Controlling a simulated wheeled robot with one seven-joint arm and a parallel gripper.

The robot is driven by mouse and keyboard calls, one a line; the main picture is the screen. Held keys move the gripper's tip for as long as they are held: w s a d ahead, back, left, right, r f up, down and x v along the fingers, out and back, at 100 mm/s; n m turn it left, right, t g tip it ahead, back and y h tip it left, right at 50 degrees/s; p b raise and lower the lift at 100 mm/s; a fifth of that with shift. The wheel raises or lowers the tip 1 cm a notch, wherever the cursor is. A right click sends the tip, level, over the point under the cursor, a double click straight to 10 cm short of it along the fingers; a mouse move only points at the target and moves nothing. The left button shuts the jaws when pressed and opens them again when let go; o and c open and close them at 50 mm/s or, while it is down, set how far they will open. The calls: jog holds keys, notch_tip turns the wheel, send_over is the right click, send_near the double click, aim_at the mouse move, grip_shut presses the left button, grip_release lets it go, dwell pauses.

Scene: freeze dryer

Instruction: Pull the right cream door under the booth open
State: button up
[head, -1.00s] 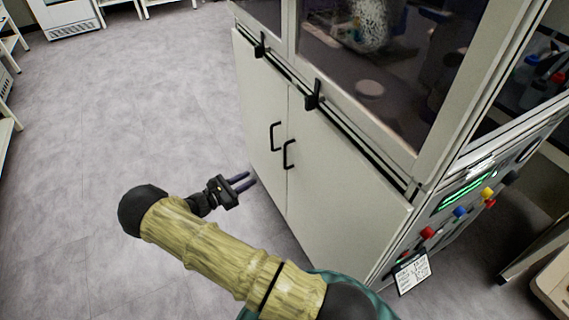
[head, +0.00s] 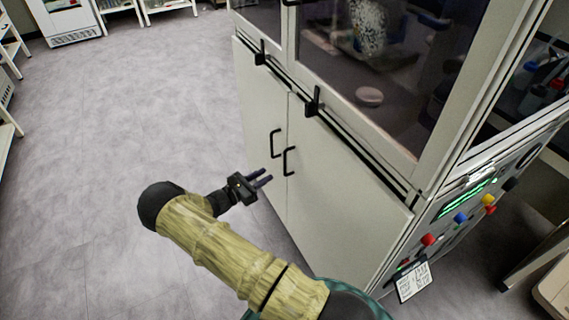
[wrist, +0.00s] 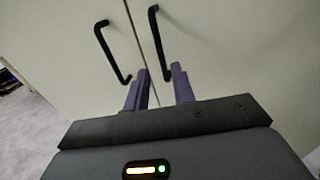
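The right cream door (head: 335,195) under the booth looks shut, with a black bar handle (head: 289,161) near its left edge. In the wrist view this handle (wrist: 158,42) is the right one of two, above and between my fingertips. The left cream door (head: 262,125) also looks shut, with its own black handle (head: 275,143). My gripper (head: 266,179) is open and empty, a little short of the doors, its fingers pointing at them just below the handles. In the wrist view the fingers (wrist: 161,84) stand apart with nothing between them.
The booth's glass window (head: 385,70) is above the doors, with black latches (head: 312,102) along the ledge. A control panel (head: 465,215) with coloured knobs is on the right side, a small sign (head: 412,279) below it. The floor (head: 110,130) to the left is clear.

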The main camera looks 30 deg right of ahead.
aim_at(285, 173)
jog(key=x, duration=1)
grip_shut()
